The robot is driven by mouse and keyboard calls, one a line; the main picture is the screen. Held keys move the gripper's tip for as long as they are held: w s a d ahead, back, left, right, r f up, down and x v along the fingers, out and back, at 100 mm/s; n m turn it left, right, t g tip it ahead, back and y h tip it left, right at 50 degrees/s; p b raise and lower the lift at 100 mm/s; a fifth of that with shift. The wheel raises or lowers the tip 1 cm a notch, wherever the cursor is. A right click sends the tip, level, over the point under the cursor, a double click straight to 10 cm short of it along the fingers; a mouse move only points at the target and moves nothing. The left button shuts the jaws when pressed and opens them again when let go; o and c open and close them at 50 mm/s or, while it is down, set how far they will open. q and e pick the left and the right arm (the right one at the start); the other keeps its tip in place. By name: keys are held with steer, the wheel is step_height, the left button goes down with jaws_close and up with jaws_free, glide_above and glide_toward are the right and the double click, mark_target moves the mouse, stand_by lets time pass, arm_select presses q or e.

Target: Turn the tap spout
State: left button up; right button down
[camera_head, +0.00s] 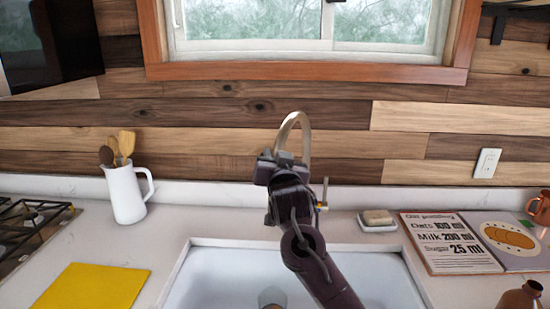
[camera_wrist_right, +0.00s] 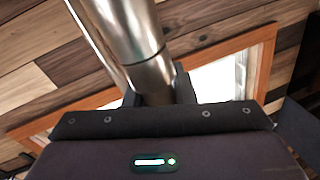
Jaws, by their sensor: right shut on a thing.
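The tap spout (camera_head: 296,120) is a curved metal tube that rises behind the sink (camera_head: 215,277) and arches over. My right gripper (camera_head: 283,157) is at the spout's front end and is shut on it. In the right wrist view the shiny spout (camera_wrist_right: 120,35) comes down between the two dark fingers (camera_wrist_right: 159,88). A small tap handle (camera_head: 322,200) with a yellowish part shows just right of my gripper. My arm hides the lower part of the tap. My left gripper is not in view.
A white jug (camera_head: 124,194) with wooden utensils and a yellow cloth (camera_head: 90,287) are on the left, near the hob (camera_head: 28,230). A soap dish (camera_head: 377,226), an open recipe book (camera_head: 455,243) and a brown bottle (camera_head: 520,297) are on the right. A cup (camera_head: 271,297) sits in the sink.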

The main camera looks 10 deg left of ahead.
steer(key=c, duration=1.2)
jaws_free()
steer(key=shift+w, duration=0.1)
steer(key=shift+c, duration=0.2)
steer(key=shift+d, duration=0.1)
steer(key=b+v, duration=0.2)
steer(key=v, duration=0.5)
steer(key=shift+s+b, duration=0.35)
steer(key=shift+b, duration=0.05)
steer(key=shift+d, duration=0.1)
